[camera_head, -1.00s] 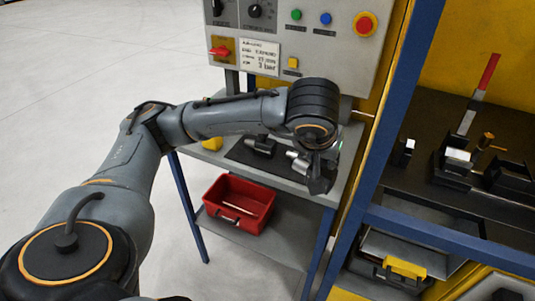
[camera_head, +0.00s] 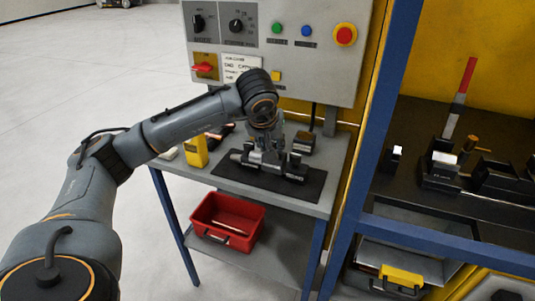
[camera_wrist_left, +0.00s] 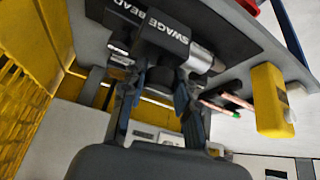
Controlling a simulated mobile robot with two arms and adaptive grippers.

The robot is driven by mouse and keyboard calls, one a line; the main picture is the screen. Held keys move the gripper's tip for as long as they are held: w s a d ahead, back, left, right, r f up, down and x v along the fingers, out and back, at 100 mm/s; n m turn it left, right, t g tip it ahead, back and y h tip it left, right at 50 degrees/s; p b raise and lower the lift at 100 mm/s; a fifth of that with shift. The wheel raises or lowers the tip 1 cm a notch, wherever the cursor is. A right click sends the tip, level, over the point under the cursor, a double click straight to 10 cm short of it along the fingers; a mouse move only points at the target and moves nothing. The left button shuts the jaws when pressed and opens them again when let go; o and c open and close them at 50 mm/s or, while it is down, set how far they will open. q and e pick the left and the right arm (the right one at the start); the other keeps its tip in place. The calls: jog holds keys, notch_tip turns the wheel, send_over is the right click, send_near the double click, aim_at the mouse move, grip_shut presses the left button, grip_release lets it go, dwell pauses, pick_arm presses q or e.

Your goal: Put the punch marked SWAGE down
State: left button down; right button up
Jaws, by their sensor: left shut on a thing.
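The dark punch marked SWAGE (camera_wrist_left: 168,34), with a bright metal end, lies level between the fingers of my left gripper (camera_wrist_left: 160,85) in the left wrist view. My left gripper (camera_head: 267,152) is shut on it, low over the black mat (camera_head: 228,174) on the grey bench. I cannot tell whether the punch touches the mat. A second dark punch, marked BEAD (camera_wrist_left: 127,12), is close beside it in the wrist view. The fingers and wrist hide part of the punches in the head view. My right gripper is out of view.
A yellow device (camera_head: 196,153) stands left of the mat, and a small dark block (camera_head: 304,142) behind it. The control panel (camera_head: 280,45) rises above. A red bin (camera_head: 207,218) is on the lower shelf. A blue post (camera_head: 372,150) stands to the right. The mat's right end is clear.

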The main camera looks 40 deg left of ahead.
pick_arm(q)
jog(key=shift+w+a+f, duration=0.5)
jog(key=shift+a+f, duration=0.3)
jog(key=shift+f, duration=0.05)
jog(key=f, duration=0.1)
jog(key=f+p, duration=0.1)
jog(key=f, duration=0.1)
jog(key=shift+w+a, duration=0.15)
jog(key=shift+a, duration=0.05)
jog(key=shift+f+p, duration=0.35)
jog(key=shift+f, duration=0.05)
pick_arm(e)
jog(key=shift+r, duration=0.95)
pick_arm(q)
jog(key=shift+f, duration=0.1)
jog(key=c, duration=1)
grip_release()
jog(key=shift+f, duration=0.1)
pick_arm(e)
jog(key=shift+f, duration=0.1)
